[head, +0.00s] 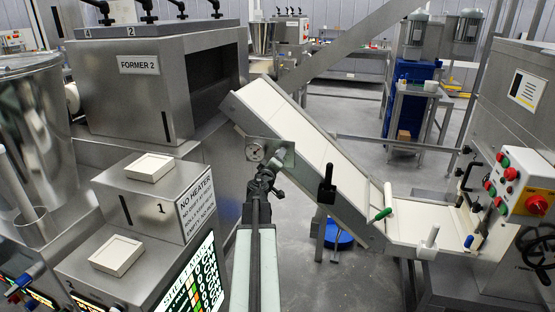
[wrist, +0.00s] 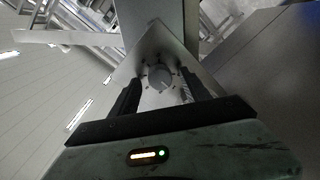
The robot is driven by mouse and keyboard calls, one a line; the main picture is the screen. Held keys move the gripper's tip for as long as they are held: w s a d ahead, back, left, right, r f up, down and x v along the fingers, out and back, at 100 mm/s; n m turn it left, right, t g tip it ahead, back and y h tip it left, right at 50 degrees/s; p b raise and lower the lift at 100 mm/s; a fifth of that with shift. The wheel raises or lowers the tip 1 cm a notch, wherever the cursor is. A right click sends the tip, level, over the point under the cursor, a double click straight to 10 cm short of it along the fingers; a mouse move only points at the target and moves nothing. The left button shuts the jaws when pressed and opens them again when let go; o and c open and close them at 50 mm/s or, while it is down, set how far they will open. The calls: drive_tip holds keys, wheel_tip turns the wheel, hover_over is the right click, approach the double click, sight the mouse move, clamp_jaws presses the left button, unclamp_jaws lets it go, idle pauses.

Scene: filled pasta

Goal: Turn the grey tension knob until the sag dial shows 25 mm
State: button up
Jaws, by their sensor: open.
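The grey tension knob (wrist: 160,77) shows in the wrist view as a round knob on a pale metal plate, ringed by small dark marks. My gripper (wrist: 161,88) is open, with one dark finger on each side below the knob. I see a gap between the fingers and the knob, and cannot tell their distance in depth. In the head view, my gripper (head: 266,178) is just below the metal plate (head: 284,152) on the sloping conveyor's side. A small round dial (head: 255,151) is at the plate's left; its reading is too small to make out. The knob is not clear there.
The sloping conveyor (head: 310,140) with a white belt runs down to the right. A black handle (head: 327,190) sticks out from its side. The FORMER 2 machine (head: 138,95) and a stepped metal cabinet (head: 150,205) stand left. A control box with red buttons (head: 525,185) is right.

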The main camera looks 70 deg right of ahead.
drive_tip(key=a, duration=0.7)
drive_tip(key=shift+s+a, duration=0.15)
drive_tip(key=shift+s, duration=0.2)
drive_tip(key=shift+r, duration=0.1)
